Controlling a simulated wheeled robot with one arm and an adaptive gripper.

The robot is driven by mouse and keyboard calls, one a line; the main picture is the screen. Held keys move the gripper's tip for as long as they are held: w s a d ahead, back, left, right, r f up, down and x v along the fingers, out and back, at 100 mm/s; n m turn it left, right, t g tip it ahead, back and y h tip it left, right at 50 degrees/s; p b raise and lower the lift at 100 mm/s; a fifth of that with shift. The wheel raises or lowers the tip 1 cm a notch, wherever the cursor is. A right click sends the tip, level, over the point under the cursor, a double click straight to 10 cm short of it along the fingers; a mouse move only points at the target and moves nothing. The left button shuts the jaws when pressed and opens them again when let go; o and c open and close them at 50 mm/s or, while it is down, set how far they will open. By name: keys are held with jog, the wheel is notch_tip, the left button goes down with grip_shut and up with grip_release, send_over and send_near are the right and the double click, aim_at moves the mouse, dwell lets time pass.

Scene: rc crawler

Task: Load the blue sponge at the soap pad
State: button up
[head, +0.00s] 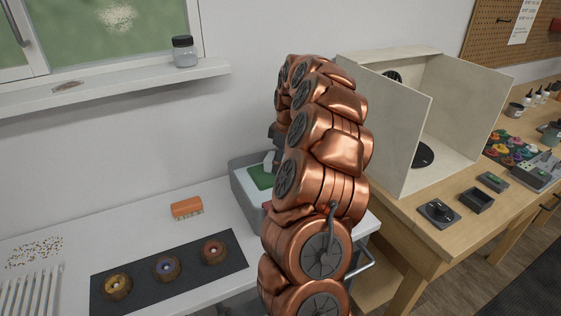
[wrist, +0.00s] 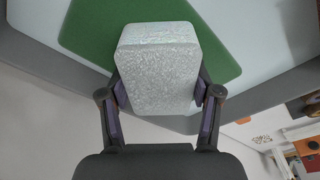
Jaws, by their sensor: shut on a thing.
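My gripper (wrist: 160,97) is shut on a pale, speckled grey-white block, the sponge (wrist: 158,65), with one finger on each side. No clear blue shows on the face I see. In the wrist view the sponge is in front of the green soap pad (wrist: 88,30), which lies in a light grey tub (wrist: 285,50). In the head view the sponge (head: 269,161) is a small pale patch at the pad (head: 261,179) in the tub (head: 243,186). My arm hides most of the gripper and the tub's right part there. I cannot tell whether sponge and pad touch.
An orange brush (head: 187,207) lies left of the tub on the white counter. A dark mat (head: 235,247) with three small wheels is nearer. A jar (head: 184,51) stands on the window ledge. A wooden bench (head: 425,232) with an open booth (head: 385,128) is at right.

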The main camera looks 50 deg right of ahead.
jog(key=shift+r+p, duration=0.8)
jog(key=shift+r, duration=2.7)
